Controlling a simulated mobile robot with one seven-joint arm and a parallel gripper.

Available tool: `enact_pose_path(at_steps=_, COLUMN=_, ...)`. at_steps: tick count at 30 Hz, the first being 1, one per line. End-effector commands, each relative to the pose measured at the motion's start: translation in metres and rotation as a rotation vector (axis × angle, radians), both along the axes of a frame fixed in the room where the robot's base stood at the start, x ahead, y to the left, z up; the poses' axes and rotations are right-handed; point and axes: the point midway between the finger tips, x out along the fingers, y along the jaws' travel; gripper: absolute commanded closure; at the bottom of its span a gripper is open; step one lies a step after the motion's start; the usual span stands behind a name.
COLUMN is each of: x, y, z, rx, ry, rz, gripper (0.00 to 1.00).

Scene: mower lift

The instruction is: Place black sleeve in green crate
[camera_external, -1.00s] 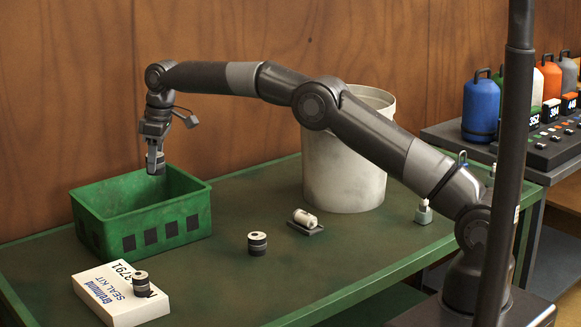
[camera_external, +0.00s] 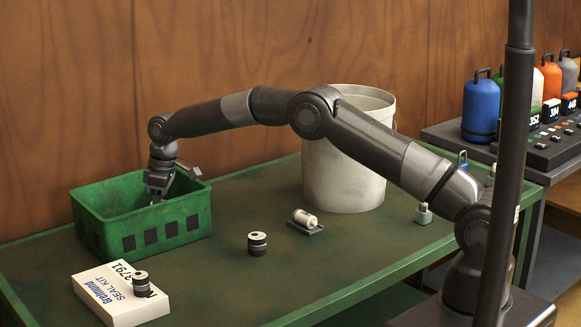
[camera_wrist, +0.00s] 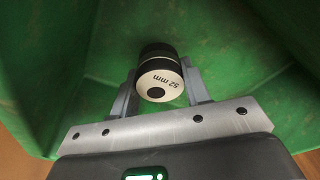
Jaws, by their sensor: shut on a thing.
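The green crate (camera_external: 185,232) stands on the left of the green table, against the wooden wall side. My gripper (camera_external: 157,196) is lowered into the crate's opening, its fingertips partly hidden by the front wall. In the wrist view my gripper (camera_wrist: 160,92) is shut on a black sleeve (camera_wrist: 156,52) with a white end marked "52 mm" and a dark hole. The crate's green inside (camera_wrist: 235,40) surrounds it. I cannot tell whether the sleeve touches the crate floor. Another black sleeve (camera_external: 257,243) stands on the table, and one more (camera_external: 141,283) stands on the white box.
The white seal kit box (camera_external: 110,300) lies in front of the crate. A white cylinder on a dark holder (camera_external: 305,221) and a large white bucket (camera_external: 345,165) stand to the right. The table centre is mostly clear.

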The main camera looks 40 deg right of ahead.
Motion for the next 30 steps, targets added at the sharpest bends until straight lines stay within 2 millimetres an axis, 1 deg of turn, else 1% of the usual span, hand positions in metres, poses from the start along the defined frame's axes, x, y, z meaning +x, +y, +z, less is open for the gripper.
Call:
enact_pose_path(at_steps=1, x=0.0, y=0.0, z=-0.009, rx=0.0, ry=0.0, rz=0.0, gripper=0.97)
enact_pose_path(at_steps=4, x=0.0, y=0.0, z=-0.019, rx=0.001, ry=-0.001, rz=0.0, gripper=0.97)
enact_pose_path(at_steps=15, x=0.0, y=0.0, z=-0.023, rx=0.001, ry=-0.003, rz=0.0, gripper=0.97)
enact_pose_path(at_steps=16, x=0.0, y=0.0, z=-0.024, rx=0.001, ry=-0.001, rz=0.0, gripper=0.56)
enact_pose_path(at_steps=23, x=0.0, y=0.0, z=-0.024, rx=0.001, ry=-0.001, rz=0.0, gripper=0.37)
enact_pose_path(at_steps=24, x=0.0, y=0.0, z=-0.024, rx=0.001, ry=-0.001, rz=0.0, gripper=0.35)
enact_pose_path(at_steps=30, x=0.0, y=0.0, z=-0.024, rx=0.001, ry=-0.001, rz=0.0, gripper=0.35)
